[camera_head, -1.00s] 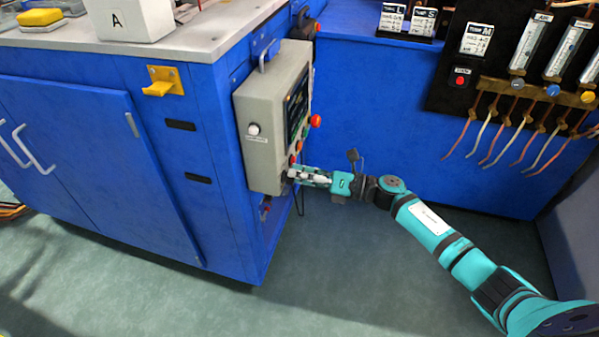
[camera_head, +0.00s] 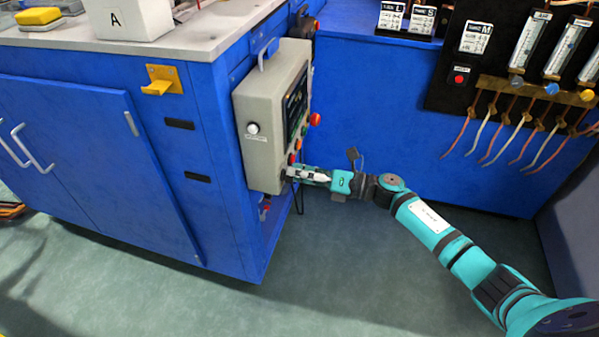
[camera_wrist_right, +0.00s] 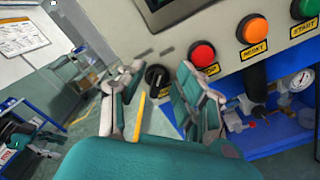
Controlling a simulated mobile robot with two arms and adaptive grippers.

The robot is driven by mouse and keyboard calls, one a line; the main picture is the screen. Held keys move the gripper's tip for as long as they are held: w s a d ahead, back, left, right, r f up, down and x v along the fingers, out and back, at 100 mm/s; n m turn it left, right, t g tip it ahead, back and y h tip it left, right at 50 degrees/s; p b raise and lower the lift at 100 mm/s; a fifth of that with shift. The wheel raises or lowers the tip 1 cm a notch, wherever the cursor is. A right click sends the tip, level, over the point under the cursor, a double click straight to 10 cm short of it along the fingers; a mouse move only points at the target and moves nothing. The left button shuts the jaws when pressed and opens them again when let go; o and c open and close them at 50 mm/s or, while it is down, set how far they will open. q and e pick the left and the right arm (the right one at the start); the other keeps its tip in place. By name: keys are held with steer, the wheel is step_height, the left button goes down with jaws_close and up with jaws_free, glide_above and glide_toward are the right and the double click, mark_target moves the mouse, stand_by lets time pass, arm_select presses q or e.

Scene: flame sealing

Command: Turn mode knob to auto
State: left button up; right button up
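The grey control box (camera_head: 262,150) is mounted on the side of the blue cabinet. Its black mode knob (camera_wrist_right: 157,76) with a pale pointer line shows in the right wrist view, left of the red button. The knob's label is not readable. My right gripper (camera_head: 289,173) is at the lower front of the box in the head view, where it hides the knob. In the right wrist view my right gripper (camera_wrist_right: 160,80) is open, with one finger on each side of the knob. I cannot tell whether either finger touches it. My left gripper is not in view.
A red button (camera_wrist_right: 202,53), an orange button (camera_wrist_right: 252,28) and a green button (camera_wrist_right: 305,8) sit in a row right of the knob. A larger red button (camera_head: 315,120) sticks out of the box higher up. The floor (camera_head: 370,260) below my arm is clear.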

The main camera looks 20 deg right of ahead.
steer(key=v, duration=1.2)
